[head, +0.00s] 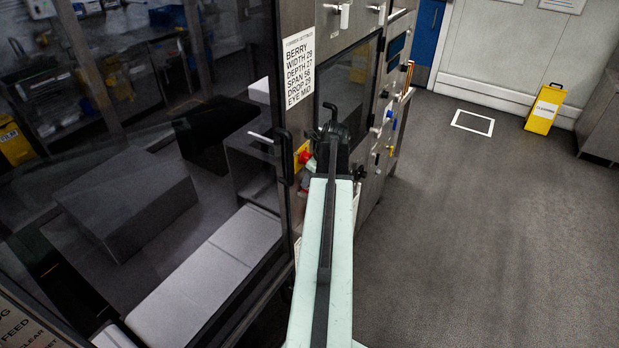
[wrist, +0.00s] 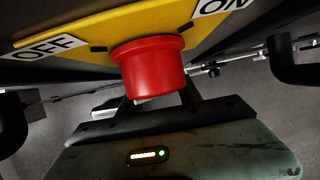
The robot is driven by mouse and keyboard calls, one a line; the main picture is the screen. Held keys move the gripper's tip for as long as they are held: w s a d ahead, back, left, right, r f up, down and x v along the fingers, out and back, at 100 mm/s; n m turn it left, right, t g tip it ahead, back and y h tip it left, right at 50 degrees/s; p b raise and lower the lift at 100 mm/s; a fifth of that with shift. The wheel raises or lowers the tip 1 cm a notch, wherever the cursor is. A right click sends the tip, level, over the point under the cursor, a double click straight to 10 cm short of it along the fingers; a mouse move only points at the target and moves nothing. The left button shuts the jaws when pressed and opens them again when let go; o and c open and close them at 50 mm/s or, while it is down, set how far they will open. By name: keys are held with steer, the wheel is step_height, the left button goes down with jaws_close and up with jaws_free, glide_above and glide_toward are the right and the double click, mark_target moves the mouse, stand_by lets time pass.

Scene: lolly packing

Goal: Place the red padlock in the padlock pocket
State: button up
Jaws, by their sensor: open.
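I cannot make out the red padlock or the padlock pocket for certain in either view. A red round knob (wrist: 152,70) stands out from a yellow plate (wrist: 100,30) marked OFF and ON in the wrist view. The red knob (head: 305,157) also shows small in the head view, at the left of my gripper (head: 330,130). In the wrist view my gripper (wrist: 157,102) is open, its dark fingers reaching up towards the knob's lower part. The knob hides part of them, and I cannot tell whether they touch it.
A steel machine with a glass door and black door handle (head: 285,157) stands at the left. A settings sheet (head: 299,70) hangs above the knob. The grey floor (head: 480,230) at the right is clear, up to a yellow floor sign (head: 545,108) and a white floor square (head: 472,123).

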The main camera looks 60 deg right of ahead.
steer(key=p+v, duration=0.4)
steer(key=v, duration=0.2)
steer(key=s+a+f+b, duration=0.1)
steer(key=s+f, duration=0.1)
steer(key=s, duration=0.9)
steer(key=shift+a+b, duration=0.25)
steer(key=shift+b, duration=0.1)
steer(key=shift+s, duration=0.1)
